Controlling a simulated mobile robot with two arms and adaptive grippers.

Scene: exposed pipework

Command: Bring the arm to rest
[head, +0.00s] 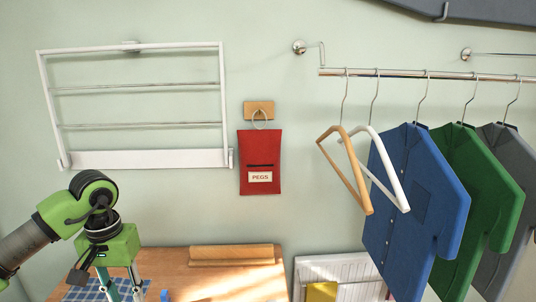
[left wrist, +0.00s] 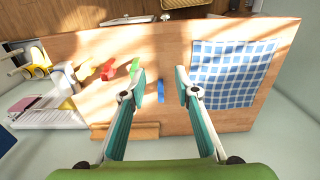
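My left gripper (head: 121,291) comes in from the left in the head view and points down over the wooden table (head: 215,286). In the left wrist view, the left gripper (left wrist: 160,74) has its two teal fingers apart with nothing between them. A small blue peg (left wrist: 161,91) lies on the table below, seen through the gap between the fingers. It also shows at the bottom of the head view (head: 165,296). My right gripper is in neither view.
Red and green pegs (left wrist: 107,69) and a blue checked cloth (left wrist: 232,72) lie on the table. On the wall hang a white drying rack (head: 140,158), a red peg bag (head: 260,150) and a rail (head: 400,73) with hangers and shirts.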

